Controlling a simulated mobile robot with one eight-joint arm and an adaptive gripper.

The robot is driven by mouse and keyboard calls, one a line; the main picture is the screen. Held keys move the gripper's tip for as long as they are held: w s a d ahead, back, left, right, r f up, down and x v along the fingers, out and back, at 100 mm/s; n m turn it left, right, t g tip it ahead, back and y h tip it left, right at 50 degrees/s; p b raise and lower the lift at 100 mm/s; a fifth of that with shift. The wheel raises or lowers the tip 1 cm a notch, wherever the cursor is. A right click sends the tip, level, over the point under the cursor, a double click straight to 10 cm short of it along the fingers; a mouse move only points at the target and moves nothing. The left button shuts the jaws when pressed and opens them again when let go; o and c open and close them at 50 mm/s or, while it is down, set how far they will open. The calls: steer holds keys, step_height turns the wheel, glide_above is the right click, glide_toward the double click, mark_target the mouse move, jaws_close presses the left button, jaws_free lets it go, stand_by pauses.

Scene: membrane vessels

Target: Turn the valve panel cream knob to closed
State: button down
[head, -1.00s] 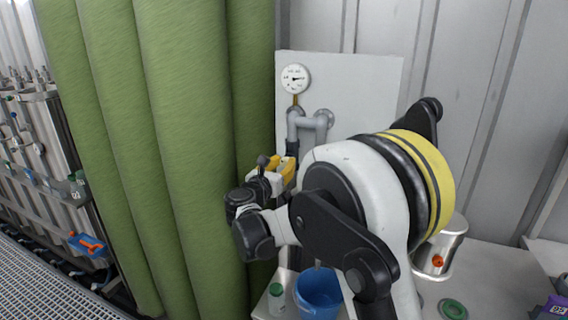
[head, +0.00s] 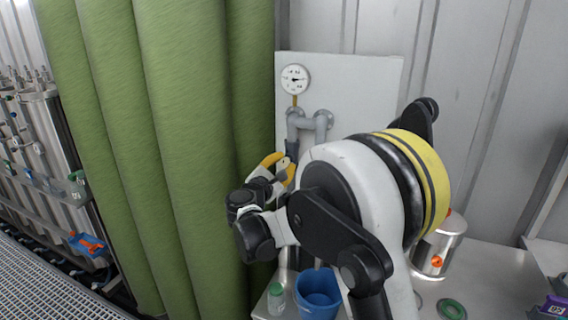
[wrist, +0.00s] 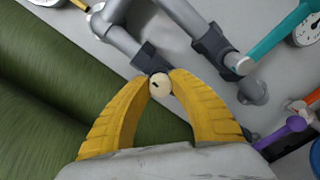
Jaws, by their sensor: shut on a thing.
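The cream knob (wrist: 160,83) shows in the wrist view as a small round cap with a dark mark, at the end of a dark fitting on the grey pipe. My gripper (wrist: 160,84) has its two yellow fingers closed on the knob, one on each side. In the head view my gripper (head: 284,169) is at the front of the pale valve panel (head: 358,88), below the grey pipes. The knob is hidden there by my gripper and arm.
A round gauge (head: 295,79) is on the panel above the pipes (head: 308,121). Teal (wrist: 276,42) and purple (wrist: 282,136) handles are to the right in the wrist view. Green curtain folds (head: 180,150) hang close on the left. A blue bucket (head: 318,300) stands below my arm.

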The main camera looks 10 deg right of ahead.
steer(key=m, duration=0.4)
steer(key=shift+m, duration=0.3)
steer(key=m, duration=0.3)
steer(key=shift+m, duration=0.4)
steer(key=m, duration=0.4)
steer(key=shift+f, duration=0.1)
steer(key=shift+m, duration=2.2)
steer(key=shift+f, duration=0.1)
steer(key=c, duration=1.2)
jaws_free()
steer(key=shift+d, duration=0.1)
steer(key=shift+o, duration=0.2)
